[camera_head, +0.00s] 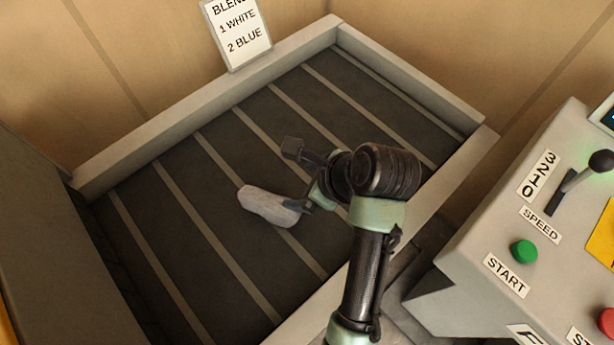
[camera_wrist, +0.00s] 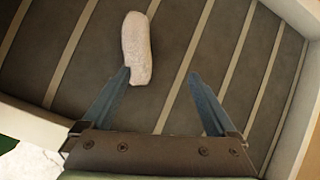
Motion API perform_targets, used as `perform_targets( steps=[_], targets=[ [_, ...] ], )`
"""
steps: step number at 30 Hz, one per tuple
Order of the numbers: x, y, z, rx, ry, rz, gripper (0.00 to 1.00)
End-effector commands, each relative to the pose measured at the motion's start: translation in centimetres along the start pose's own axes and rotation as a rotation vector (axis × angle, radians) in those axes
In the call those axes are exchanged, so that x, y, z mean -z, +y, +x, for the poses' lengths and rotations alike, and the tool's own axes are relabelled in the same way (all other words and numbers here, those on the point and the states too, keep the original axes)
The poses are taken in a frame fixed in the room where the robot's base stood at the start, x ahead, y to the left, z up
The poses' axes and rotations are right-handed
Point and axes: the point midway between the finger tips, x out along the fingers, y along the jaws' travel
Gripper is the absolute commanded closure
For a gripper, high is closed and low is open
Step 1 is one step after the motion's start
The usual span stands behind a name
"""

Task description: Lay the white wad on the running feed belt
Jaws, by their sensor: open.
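The white wad (camera_head: 268,206), a pale elongated lump, lies on the dark feed belt (camera_head: 190,245) with light cross strips. My gripper (camera_head: 297,177) is open above the belt, with nothing between its fingers. One finger is at the wad's right end in the head view. In the wrist view the wad (camera_wrist: 137,45) lies beyond the open gripper (camera_wrist: 158,75), and the left fingertip overlaps its lower end. I cannot tell whether they touch. Whether the belt is running cannot be told from these stills.
A pale raised frame (camera_head: 200,115) borders the belt. A placard (camera_head: 237,32) reads 1 WHITE, 2 BLUE. At right stands a control console (camera_head: 465,270) with a green START button (camera_head: 524,251), a SPEED lever (camera_head: 590,172) and a red button (camera_head: 608,320). The belt's left part is clear.

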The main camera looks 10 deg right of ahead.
Motion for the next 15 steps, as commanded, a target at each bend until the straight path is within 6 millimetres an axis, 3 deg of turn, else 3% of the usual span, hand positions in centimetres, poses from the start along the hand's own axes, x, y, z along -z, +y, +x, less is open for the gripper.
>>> perform_targets(
  steps=[3,10,13,15],
  targets=[
    [0.0,-0.1,-1.3,0.002,-0.001,0.001,0.07],
    [-0.2,-0.3,-1.8,0.013,-0.003,-0.018,0.07],
    [-1.7,-1.9,-2.7,0.088,-0.016,-0.124,0.07],
    [-3.7,-3.8,-3.9,0.189,-0.026,-0.268,0.07]
  ],
)
